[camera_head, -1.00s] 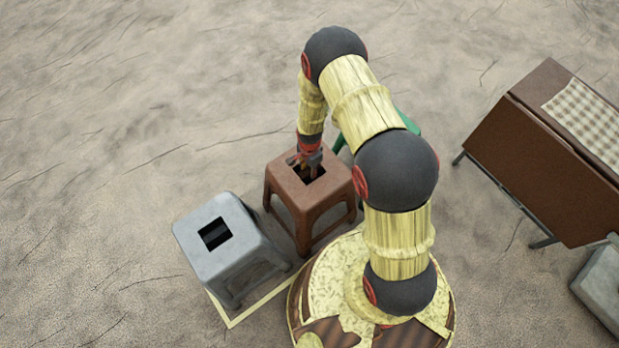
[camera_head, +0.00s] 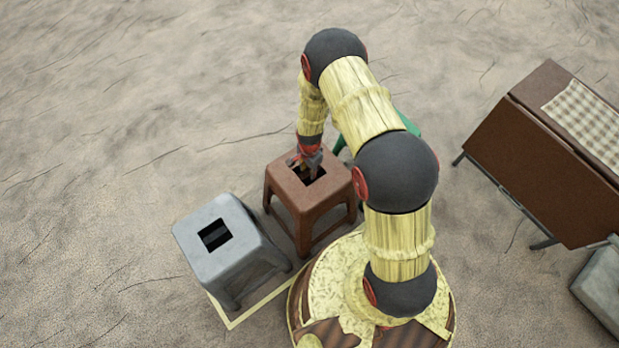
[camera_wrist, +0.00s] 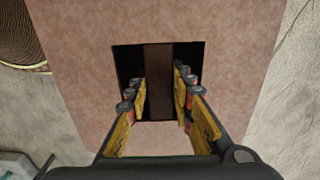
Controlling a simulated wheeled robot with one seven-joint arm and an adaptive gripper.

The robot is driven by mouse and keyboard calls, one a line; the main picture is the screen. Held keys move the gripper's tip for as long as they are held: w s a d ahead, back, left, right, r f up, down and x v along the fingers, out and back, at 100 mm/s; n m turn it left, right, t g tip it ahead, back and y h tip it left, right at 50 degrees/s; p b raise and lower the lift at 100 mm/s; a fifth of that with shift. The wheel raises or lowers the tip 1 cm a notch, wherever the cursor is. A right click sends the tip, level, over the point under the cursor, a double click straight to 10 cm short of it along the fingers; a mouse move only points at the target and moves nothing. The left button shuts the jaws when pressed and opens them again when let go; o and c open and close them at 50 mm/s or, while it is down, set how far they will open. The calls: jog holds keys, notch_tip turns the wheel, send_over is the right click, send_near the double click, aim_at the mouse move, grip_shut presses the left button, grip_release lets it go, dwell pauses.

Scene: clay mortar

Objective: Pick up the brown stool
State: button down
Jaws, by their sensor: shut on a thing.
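The brown stool (camera_head: 325,193) stands upright on the ground just left of my base in the head view. Its square seat has a hole in the middle. My gripper (camera_head: 310,166) points down into that hole. In the wrist view the brown seat (camera_wrist: 90,70) fills most of the picture. A brown bar (camera_wrist: 158,60) crosses the hole, with a dark gap on each side. My gripper's two fingers (camera_wrist: 160,82) reach into the gaps, one on each side of the bar, and are shut on it. The fingertips are partly hidden in the hole.
A grey stool (camera_head: 225,258) stands close at the lower left, with a thin gap to the brown one. Something green (camera_head: 405,122) shows partly behind my arm. A brown cabinet-like piece (camera_head: 560,165) stands at the right. The ground above and left is clear.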

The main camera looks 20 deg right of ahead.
notch_tip(320, 180, up, 18)
jog(key=p, duration=0.6)
jog(key=shift+r, duration=0.1)
notch_tip(320, 180, up, 24)
jog(key=p, duration=1.6)
dwell(0.3)
jog(key=shift+w, duration=0.15)
